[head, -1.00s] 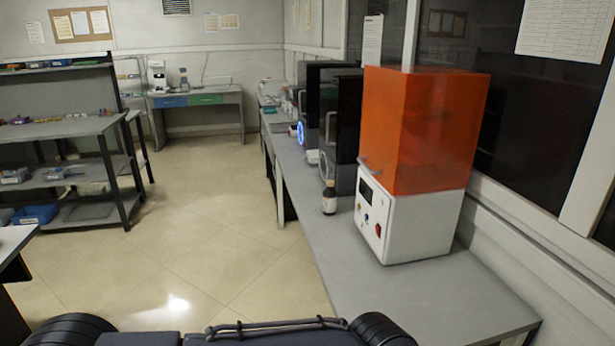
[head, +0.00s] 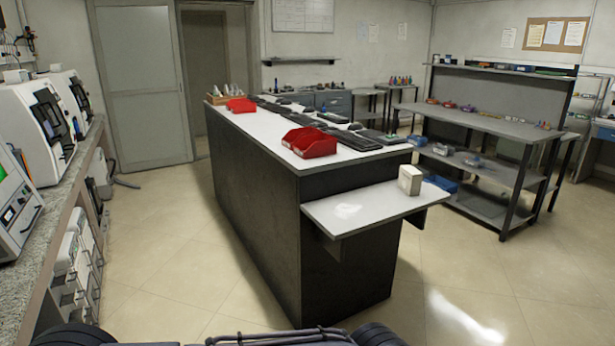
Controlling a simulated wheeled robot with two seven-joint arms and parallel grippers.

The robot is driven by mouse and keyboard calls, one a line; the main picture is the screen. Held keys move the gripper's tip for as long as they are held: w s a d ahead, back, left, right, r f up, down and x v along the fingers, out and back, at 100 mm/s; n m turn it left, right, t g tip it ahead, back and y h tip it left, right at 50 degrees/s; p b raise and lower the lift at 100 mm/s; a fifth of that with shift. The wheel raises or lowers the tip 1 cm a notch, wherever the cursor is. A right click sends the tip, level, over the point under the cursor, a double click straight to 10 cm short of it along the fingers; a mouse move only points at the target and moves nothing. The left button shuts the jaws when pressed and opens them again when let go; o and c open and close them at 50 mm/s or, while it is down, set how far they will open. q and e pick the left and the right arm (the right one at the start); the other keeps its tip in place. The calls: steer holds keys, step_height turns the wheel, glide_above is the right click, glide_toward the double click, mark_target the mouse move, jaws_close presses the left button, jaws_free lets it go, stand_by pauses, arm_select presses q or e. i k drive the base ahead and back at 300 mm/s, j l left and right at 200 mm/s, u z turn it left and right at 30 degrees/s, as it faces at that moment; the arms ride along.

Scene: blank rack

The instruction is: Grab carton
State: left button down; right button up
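A small pale, off-white carton (head: 410,180) stands upright on a white side shelf (head: 345,215) at the near end of the dark island counter. It is near the shelf's right end, with nothing touching its sides that I can make out. Neither of my grippers is in the head view. Only part of my own body shows along the bottom edge.
The island counter (head: 247,170) carries red bins (head: 310,141) and several dark keyboards. A grey shelf rack (head: 482,124) stands to the right. A bench with white machines (head: 40,130) runs along the left. The floor (head: 440,285) in front and right is clear.

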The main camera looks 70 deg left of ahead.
mark_target(410, 179)
steer(key=u, duration=2.1)
steer(key=i+l+u, duration=0.25)
steer(key=u, duration=0.2)
steer(key=i+l+u, duration=0.4)
steer(key=i+l, duration=0.2)
steer(key=i+l+u, duration=0.1)
steer(key=l, duration=0.35)
steer(key=i+l, duration=0.25)
steer(key=i+l+u, duration=0.15)
steer(key=l, duration=0.25)
steer(key=i+l, duration=0.2)
steer(key=l, duration=0.15)
steer(key=i+l+u, duration=0.1)
steer(key=l, duration=0.25)
steer(key=i+l, duration=0.25)
steer(key=i+l+u, duration=0.1)
steer(key=l, duration=0.4)
steer(key=i+l, duration=0.15)
steer(key=l, duration=0.25)
steer(key=i+l, duration=0.2)
steer(key=l, duration=0.15)
steer(key=i+l, duration=0.15)
steer(key=l, duration=0.25)
